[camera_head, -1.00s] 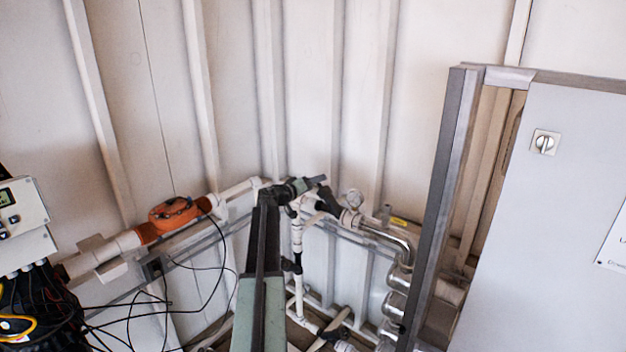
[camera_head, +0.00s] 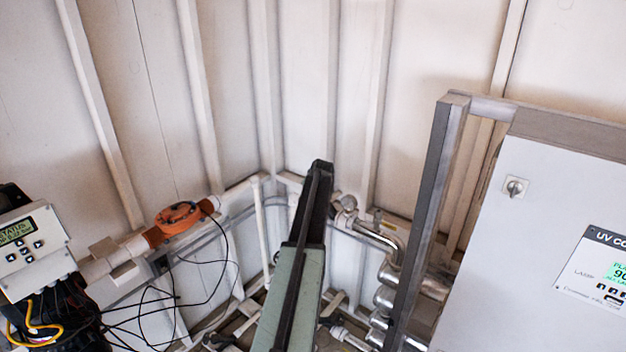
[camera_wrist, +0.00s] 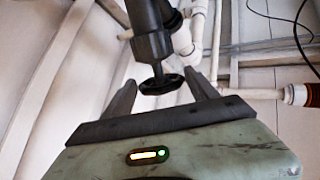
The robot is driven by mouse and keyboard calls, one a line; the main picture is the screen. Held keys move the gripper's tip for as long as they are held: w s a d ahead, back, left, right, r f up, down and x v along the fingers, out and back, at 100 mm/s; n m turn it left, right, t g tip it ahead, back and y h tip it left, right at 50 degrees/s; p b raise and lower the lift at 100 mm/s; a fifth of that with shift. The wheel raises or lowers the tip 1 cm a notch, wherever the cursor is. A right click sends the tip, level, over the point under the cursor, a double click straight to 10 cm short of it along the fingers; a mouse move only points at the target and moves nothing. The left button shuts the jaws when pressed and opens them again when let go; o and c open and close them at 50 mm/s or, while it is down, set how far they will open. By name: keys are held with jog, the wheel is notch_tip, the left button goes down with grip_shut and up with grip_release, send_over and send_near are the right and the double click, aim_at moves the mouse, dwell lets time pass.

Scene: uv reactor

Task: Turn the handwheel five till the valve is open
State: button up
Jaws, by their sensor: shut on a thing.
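In the wrist view, a small dark handwheel (camera_wrist: 162,84) sits on a short stem below a dark cylindrical valve body (camera_wrist: 150,35). My gripper (camera_wrist: 160,88) has one finger on each side of the handwheel and is shut on it. A number on the wheel cannot be read, and I cannot tell from these frames how far the valve is open. In the head view, my arm hides the handwheel and the jaws.
White pipes (camera_wrist: 197,35) run close beside the valve. In the head view, an orange fitting (camera_head: 178,217) and a control box (camera_head: 30,250) with loose cables stand left. A metal post (camera_head: 430,210) and a grey cabinet (camera_head: 540,190) stand right, near steel pipes (camera_head: 385,300).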

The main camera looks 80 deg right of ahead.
jog(key=t+y, duration=0.1)
jog(key=n+t+y+p, duration=0.1)
jog(key=s+d+n+t+y, duration=0.1)
jog(key=shift+r+y+p, duration=0.15)
jog(key=shift+y+p, duration=0.25)
jog(key=shift+n+t+y, duration=0.4)
jog(key=shift+y, duration=0.1)
jog(key=shift+a, duration=0.15)
jog(key=o, duration=1)
jog(key=shift+s+r+p, duration=0.1)
jog(key=shift+r+p, duration=0.2)
jog(key=shift+p, duration=0.2)
jog(key=p+v, duration=0.5)
jog(key=v, duration=0.2)
jog(key=shift+s+f, duration=0.1)
